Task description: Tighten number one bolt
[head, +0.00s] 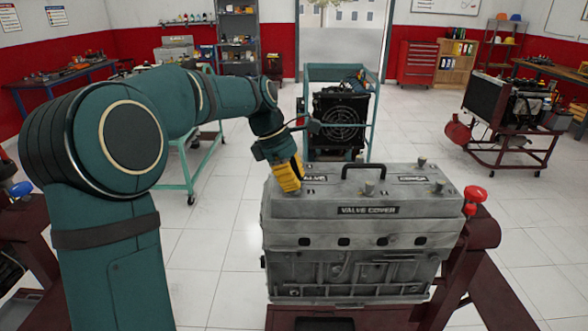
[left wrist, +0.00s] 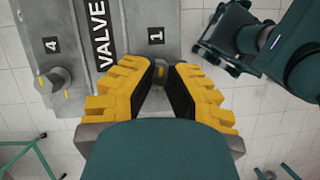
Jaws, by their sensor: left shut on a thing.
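The grey engine block with its valve cover (head: 340,232) stands in front of me, with a handle on top. My left gripper (head: 287,178), with yellow fingers, points down at the cover's left end. In the left wrist view, the gripper (left wrist: 165,82) is shut on the number one bolt (left wrist: 159,70), beside the label "1". The fingers hide part of this bolt. The number four bolt (left wrist: 55,80) stands apart from the fingers, below the label "4". In the head view, other bolts (head: 369,187) stand upright on the cover. My right gripper is not in view.
The engine rests on a dark red stand (head: 470,262) with a red knob (head: 474,195) at its right. A teal frame with a radiator fan (head: 341,122) stands close behind. Another engine trainer (head: 510,112) is at the right. White tiled floor lies free between them.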

